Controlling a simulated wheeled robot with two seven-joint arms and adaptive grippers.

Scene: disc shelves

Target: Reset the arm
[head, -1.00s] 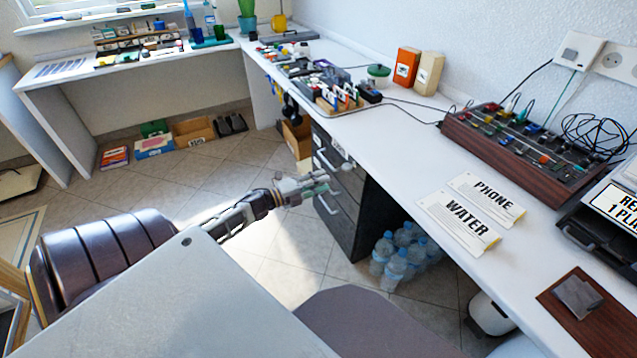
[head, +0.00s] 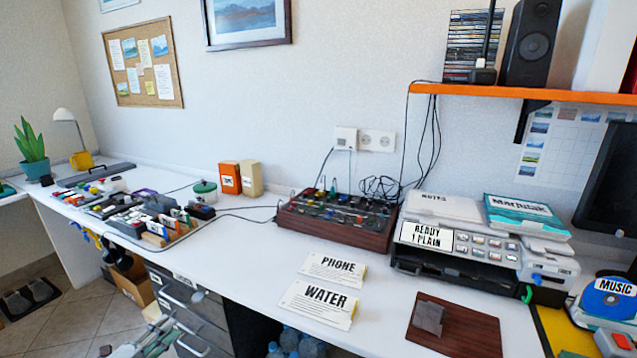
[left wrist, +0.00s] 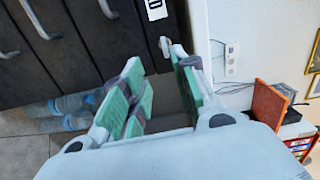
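My left gripper (head: 160,335) shows at the bottom left of the head view, in front of the dark drawer unit (head: 203,318) under the desk. In the left wrist view its two green-padded fingers (left wrist: 163,85) stand apart with nothing between them, so it is open and empty. The drawer fronts, with their pale handles, lie beyond the fingers there. My right gripper is in neither view.
The white desk (head: 235,240) runs along the wall. It carries the WATER card (head: 319,303), the PHONE card (head: 333,268), a wooden-sided mixer (head: 335,222), a printer (head: 480,255) and a brown mat (head: 455,325). Water bottles (head: 290,340) stand under it.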

